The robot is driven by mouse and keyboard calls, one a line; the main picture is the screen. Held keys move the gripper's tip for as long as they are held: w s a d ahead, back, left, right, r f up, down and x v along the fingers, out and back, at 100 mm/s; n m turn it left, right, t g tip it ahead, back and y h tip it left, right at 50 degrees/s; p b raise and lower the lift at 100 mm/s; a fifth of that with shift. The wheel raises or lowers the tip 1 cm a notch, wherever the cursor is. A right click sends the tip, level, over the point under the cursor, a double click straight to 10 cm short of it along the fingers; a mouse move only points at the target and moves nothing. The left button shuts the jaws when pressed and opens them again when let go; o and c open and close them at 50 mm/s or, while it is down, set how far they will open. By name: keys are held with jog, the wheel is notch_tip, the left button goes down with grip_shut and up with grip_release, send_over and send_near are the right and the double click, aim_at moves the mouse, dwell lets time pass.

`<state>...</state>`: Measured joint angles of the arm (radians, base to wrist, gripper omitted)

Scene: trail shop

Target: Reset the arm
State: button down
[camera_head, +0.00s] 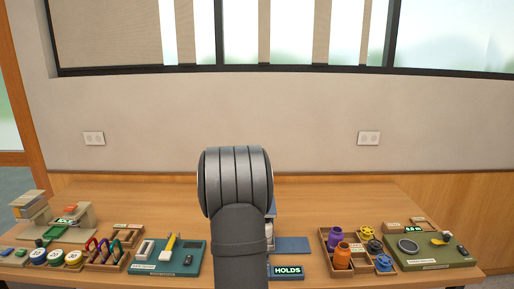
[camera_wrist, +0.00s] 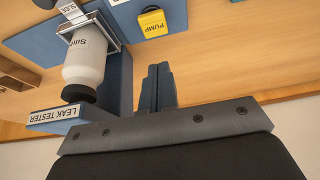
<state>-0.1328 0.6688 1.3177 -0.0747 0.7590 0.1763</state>
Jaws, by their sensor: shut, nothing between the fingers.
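My gripper (camera_wrist: 158,88) shows in the wrist view with its two dark fingers together and nothing between them. It is beside the blue leak tester (camera_wrist: 115,85), which holds a white bottle (camera_wrist: 84,58) with a black cap in a metal bracket. I cannot tell whether the fingers touch the tester. In the head view my arm stands upright in the middle and hides the gripper and most of the tester. The blue base (camera_head: 293,245) shows to its right.
A green tool board (camera_head: 190,258) and carabiner tray (camera_head: 112,262) are on the left. A divided wooden tray (camera_head: 331,270) and green board (camera_head: 450,257) are on the right. The back of the table is clear before the wall.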

jog(key=shift+f, duration=3.05)
